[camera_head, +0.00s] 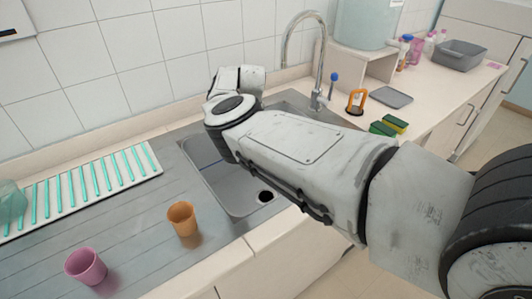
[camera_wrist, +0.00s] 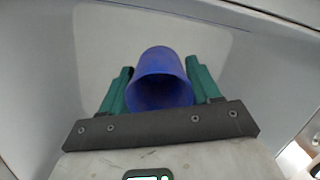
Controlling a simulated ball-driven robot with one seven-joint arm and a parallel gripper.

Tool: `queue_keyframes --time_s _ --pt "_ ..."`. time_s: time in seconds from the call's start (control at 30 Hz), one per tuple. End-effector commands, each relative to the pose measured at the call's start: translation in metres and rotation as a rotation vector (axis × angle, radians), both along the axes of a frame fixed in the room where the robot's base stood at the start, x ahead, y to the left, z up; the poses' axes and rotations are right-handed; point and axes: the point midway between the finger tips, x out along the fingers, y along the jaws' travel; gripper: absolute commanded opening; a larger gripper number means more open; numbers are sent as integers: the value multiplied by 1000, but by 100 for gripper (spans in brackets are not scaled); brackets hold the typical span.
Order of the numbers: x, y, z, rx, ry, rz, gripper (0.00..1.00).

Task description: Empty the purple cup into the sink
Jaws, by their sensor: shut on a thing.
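The purple cup (camera_wrist: 160,62), bluish in this light, is held between the two green fingers of my gripper (camera_wrist: 159,70) in the wrist view. My gripper is shut on its sides. The cup's open mouth faces the wrist camera and its inside looks dark; I cannot tell whether anything is in it. The grey sink (camera_head: 228,192) is in the middle of the head view, with its drain hole at the lower right. My arm covers much of the sink there and hides my gripper and the held cup. Pale grey walls surround the cup in the wrist view.
An orange cup (camera_head: 183,219) and a pink cup (camera_head: 86,266) stand on the drainboard left of the sink. A striped rack (camera_head: 88,188) lies behind them. The tap (camera_head: 318,75) rises behind the sink. Sponges (camera_head: 389,125) and a grey tub (camera_head: 461,55) are on the right counter.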

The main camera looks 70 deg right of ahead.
Motion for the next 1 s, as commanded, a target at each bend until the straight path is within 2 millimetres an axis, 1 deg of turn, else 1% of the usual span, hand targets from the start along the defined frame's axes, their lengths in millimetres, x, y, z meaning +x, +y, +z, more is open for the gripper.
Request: queue_keyframes --time_s 0.03,0.17,0.5,0.7,1.0 --pt "1 -1 -6 5 9 -1 32" --pt "3 -2 -7 23 33 0 32" --pt "6 -6 -9 61 96 -5 32" --pt "11 -7 -9 80 111 -2 32" --pt "13 -8 -9 102 144 -5 32"
